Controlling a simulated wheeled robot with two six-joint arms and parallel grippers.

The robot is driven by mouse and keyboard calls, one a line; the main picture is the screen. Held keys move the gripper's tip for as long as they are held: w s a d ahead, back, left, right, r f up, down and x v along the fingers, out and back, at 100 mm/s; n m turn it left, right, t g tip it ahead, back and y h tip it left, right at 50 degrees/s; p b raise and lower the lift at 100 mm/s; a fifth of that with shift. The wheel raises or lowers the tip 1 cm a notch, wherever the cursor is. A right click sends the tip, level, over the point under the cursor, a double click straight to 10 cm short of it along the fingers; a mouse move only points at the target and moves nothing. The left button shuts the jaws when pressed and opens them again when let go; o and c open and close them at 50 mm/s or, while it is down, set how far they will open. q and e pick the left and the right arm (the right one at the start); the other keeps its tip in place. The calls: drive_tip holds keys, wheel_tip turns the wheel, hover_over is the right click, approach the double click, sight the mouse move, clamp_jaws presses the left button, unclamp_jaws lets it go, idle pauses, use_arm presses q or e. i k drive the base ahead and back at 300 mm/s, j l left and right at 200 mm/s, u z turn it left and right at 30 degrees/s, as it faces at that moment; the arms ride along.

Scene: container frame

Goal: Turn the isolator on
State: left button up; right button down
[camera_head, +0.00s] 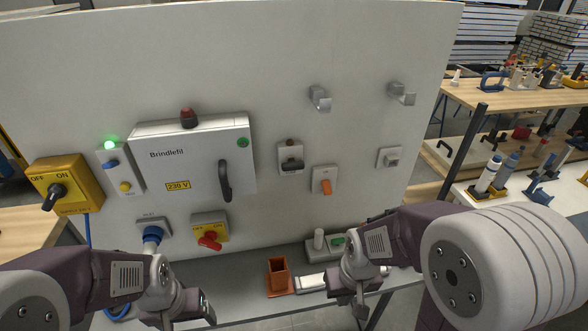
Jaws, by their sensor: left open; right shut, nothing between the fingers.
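A small yellow switch box (222,222) with a red rotary handle (210,242) is on the lower part of the white panel, with OFF marked left and ON marked right. Its red handle lies at a slant, close to sideways. A larger yellow box (84,180) at the far left is also marked OFF and ON and has a black knob (53,197) slanting down to the left. I cannot tell from the labels which is the isolator. My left gripper (205,312) is open, below the small box and apart from it. My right gripper (362,306) is shut and empty, low in front of the shelf.
A grey cabinet (207,150) with a black handle (225,181) is above the small box. A blue knob (152,234) is left of it. A green lamp (111,145) glows. An orange holder (278,275) stands on the shelf between my grippers. Hooks (319,97) stick out upper right.

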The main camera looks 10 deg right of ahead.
sight(208, 240)
drive_tip(key=l+u, duration=0.2)
drive_tip(key=l, duration=1.15)
